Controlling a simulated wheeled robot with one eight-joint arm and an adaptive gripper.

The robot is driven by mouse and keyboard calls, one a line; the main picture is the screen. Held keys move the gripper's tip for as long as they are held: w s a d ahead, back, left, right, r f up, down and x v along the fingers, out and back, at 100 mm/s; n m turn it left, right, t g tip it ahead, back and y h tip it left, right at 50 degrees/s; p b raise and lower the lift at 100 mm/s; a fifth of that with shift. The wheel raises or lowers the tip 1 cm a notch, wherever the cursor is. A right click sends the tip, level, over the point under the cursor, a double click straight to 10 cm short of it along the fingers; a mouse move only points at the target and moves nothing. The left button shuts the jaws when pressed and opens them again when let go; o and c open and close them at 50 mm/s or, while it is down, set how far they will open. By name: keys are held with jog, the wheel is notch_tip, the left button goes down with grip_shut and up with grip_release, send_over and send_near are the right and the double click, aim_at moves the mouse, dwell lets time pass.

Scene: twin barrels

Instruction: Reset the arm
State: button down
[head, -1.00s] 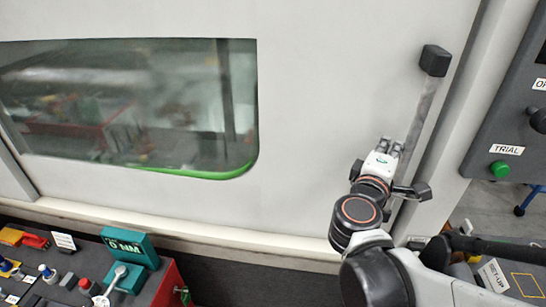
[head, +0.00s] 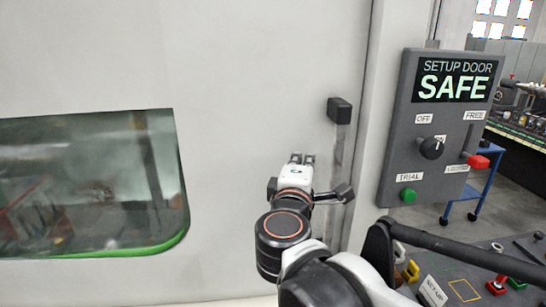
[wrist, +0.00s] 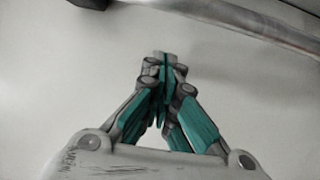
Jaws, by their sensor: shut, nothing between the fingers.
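My gripper (head: 302,158) is at the end of my raised arm, in front of the large white door (head: 230,60). It stands just left of the vertical door handle (head: 340,110), which has a black end block. In the wrist view my gripper (wrist: 165,62) has its teal-padded fingers drawn together at the tips, with nothing between them. The silver bar of the handle (wrist: 240,22) crosses the top right of that view, apart from the fingers. Whether the fingertips touch the door cannot be told.
A dark control panel (head: 448,130) right of the door reads "SETUP DOOR SAFE", with a black knob, a red lever and a green button (head: 407,195). A blue cart (head: 480,180) stands behind it. A console (head: 470,275) with coloured controls is at the lower right.

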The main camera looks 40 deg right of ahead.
jog(key=w+a+f+m+g+y+b, duration=0.1)
jog(key=a+f+m+y+b, duration=0.2)
jog(key=f, duration=0.6)
jog(key=a+f+m+g+y+b, duration=0.1)
jog(key=a+f+m+y+b, duration=0.2)
jog(key=f, duration=0.7)
jog(key=a+f+m+g+y+b, duration=0.1)
jog(key=a+f+y+b, duration=0.5)
jog(key=a+f, duration=0.5)
jog(key=a+y, duration=0.2)
jog(key=a, duration=0.5)
jog(key=shift+y, duration=0.4)
jog(key=shift+a+f, duration=0.1)
